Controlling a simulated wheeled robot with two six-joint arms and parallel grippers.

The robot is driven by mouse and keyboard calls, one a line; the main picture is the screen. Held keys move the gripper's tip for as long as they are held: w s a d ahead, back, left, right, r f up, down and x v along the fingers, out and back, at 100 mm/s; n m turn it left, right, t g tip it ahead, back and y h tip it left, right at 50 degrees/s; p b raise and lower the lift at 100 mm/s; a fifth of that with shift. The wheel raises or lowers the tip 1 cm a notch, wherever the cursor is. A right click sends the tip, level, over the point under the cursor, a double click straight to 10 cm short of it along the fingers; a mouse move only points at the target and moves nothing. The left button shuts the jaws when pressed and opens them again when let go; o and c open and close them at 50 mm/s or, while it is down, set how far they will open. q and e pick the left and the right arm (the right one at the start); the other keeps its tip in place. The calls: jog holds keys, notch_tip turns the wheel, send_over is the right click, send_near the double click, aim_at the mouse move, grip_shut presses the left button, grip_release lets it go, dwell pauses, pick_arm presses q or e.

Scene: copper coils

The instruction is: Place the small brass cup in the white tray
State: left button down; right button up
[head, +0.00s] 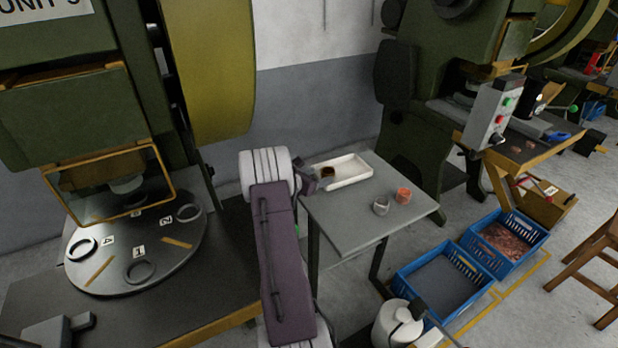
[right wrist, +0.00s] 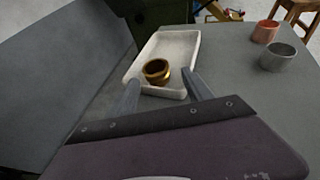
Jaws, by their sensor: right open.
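The small brass cup (right wrist: 156,71) stands upright inside the white tray (right wrist: 178,42), at its near end. In the head view the brass cup (head: 328,172) shows at the left end of the tray (head: 352,172), partly hidden by my right gripper (head: 322,182). In the right wrist view the right gripper's fingers (right wrist: 160,88) are spread apart, one on each side of the cup's near side. A gap shows between the cup and the fingers, though I cannot tell their exact depth. My left gripper is not clearly in view.
A copper cup (head: 403,195) and a grey metal cup (head: 380,206) stand on the grey table (head: 345,226), right of the tray. A round press table (head: 150,262) is at the left. Blue crates (head: 445,285) stand on the floor. The table's front is clear.

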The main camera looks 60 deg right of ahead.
jog(key=v, duration=0.6)
jog(key=shift+a+r+p, duration=0.1)
jog(key=shift+a+p, duration=0.1)
jog(key=shift+p, duration=0.1)
